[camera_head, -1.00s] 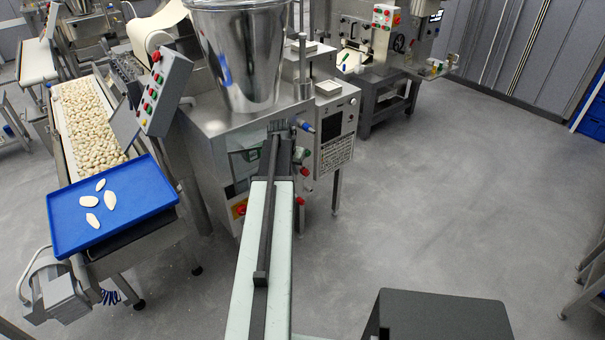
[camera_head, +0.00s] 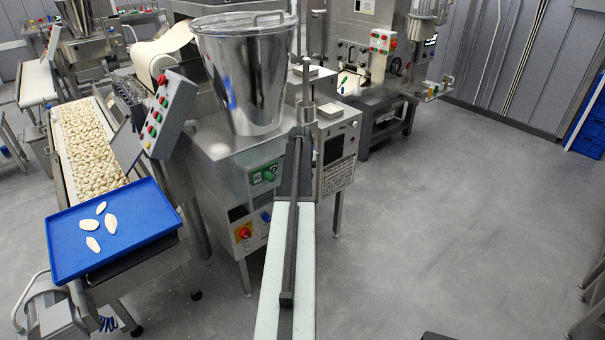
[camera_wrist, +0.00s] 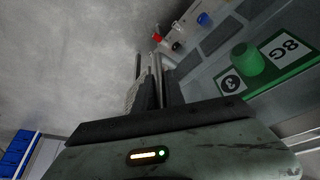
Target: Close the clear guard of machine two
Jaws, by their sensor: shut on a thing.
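The steel machine with a hopper (camera_head: 242,80) stands in front of me. I cannot clearly pick out the clear guard.
A blue tray (camera_head: 75,254) with several pale pieces sits at the left by a conveyor of filled pasta (camera_head: 85,140). A control box with buttons (camera_head: 162,112) leans above it. Another machine (camera_head: 375,90) stands behind. The floor (camera_head: 450,200) at the right is open.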

